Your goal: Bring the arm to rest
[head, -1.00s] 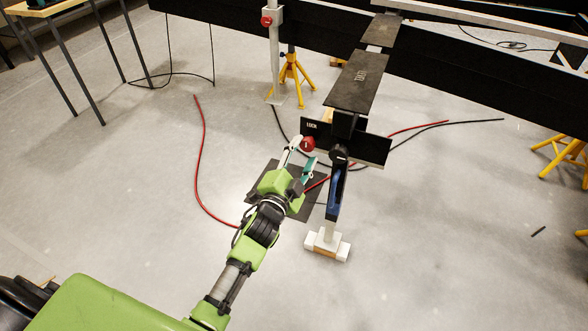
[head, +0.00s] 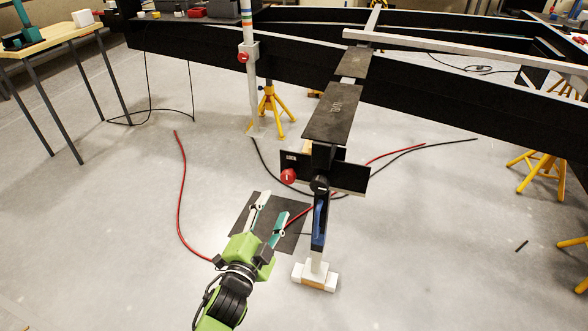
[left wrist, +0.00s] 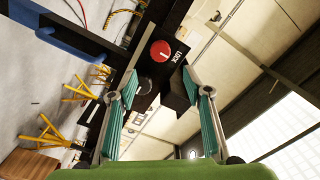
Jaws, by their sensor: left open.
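My left gripper (head: 268,214) is green with pale fingers and teal pads. It is open and empty, in front of and to the left of the chassis coupling. In the left wrist view its two fingers (left wrist: 160,105) stand apart with nothing between the pads. A red knob (head: 289,176) sits on a black plate marked LOCK, beyond the fingertips and apart from them. The red knob also shows in the left wrist view (left wrist: 160,51). My right gripper is in neither view.
The black chassis (head: 420,95) spans the back, with yellow stands (head: 270,108) below it. A blue-sided jockey leg (head: 319,225) stands on white blocks (head: 315,276). A dark mat (head: 290,238) and red and black cables lie on the floor. A wooden table (head: 45,40) is at left.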

